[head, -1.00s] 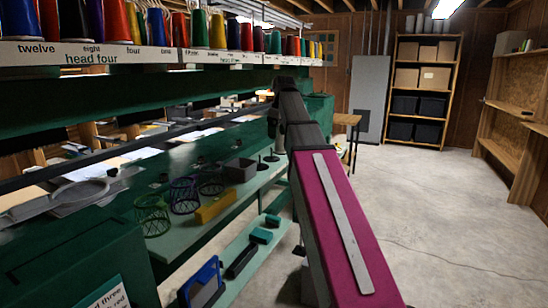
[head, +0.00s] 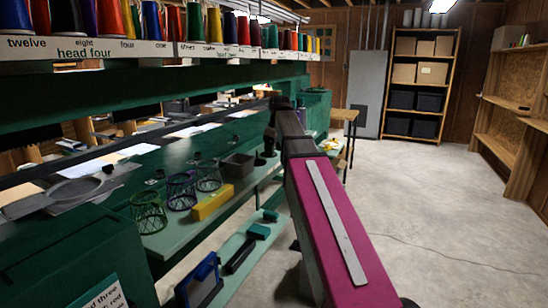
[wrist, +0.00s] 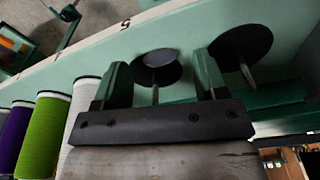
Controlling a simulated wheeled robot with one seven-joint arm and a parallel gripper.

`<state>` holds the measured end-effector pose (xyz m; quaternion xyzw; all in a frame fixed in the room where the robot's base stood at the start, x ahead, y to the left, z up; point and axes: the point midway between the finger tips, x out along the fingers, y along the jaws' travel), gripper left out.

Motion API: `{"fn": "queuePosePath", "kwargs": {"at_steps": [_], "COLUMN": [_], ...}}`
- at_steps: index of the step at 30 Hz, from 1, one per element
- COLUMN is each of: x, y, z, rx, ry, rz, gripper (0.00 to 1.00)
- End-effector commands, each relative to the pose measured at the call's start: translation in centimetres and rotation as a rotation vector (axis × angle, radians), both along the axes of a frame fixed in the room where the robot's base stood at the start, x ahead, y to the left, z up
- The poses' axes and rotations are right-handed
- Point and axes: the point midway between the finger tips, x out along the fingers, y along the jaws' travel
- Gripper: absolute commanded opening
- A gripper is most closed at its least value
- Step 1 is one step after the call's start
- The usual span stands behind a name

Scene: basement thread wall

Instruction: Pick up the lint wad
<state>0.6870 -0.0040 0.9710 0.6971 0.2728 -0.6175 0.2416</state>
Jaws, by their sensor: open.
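I cannot make out the lint wad in either view. My gripper (head: 269,143) is at the far end of my arm in the head view, low over the green shelf (head: 170,236) beside the dark spindle stands. In the wrist view, my gripper (wrist: 162,78) has its two green fingers wide apart with nothing held between them. A black disc with a pin (wrist: 157,66) shows between and beyond the fingers, and a second black disc (wrist: 242,46) is beyond the right finger. I cannot tell whether the fingers touch anything.
White (wrist: 82,112) and green (wrist: 44,135) spools are close on the left in the wrist view. The concrete floor (head: 445,205) at right is open.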

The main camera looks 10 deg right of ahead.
Motion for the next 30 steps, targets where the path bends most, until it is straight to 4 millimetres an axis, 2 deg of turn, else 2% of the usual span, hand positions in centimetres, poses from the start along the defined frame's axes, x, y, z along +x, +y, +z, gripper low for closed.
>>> {"fn": "queuePosePath", "kwargs": {"at_steps": [3,10,11,15,16,21,30], "x": [0.06,0.14,0.14,0.14,0.14,0.14,0.14], "y": [0.14,0.16,0.16,0.16,0.16,0.16,0.16], "z": [-1.21,-1.43,-1.42,-1.41,-1.41,-1.41,-1.40], "rx": [0.000,0.000,0.000,0.000,0.000,0.000,0.000], "ry": [0.001,0.000,0.000,0.000,0.000,0.000,0.000], "rz": [0.000,0.000,0.000,0.000,0.000,0.000,0.000], "gripper": [0.66,0.66,0.63,0.17,0.12,0.06,0.03]}}
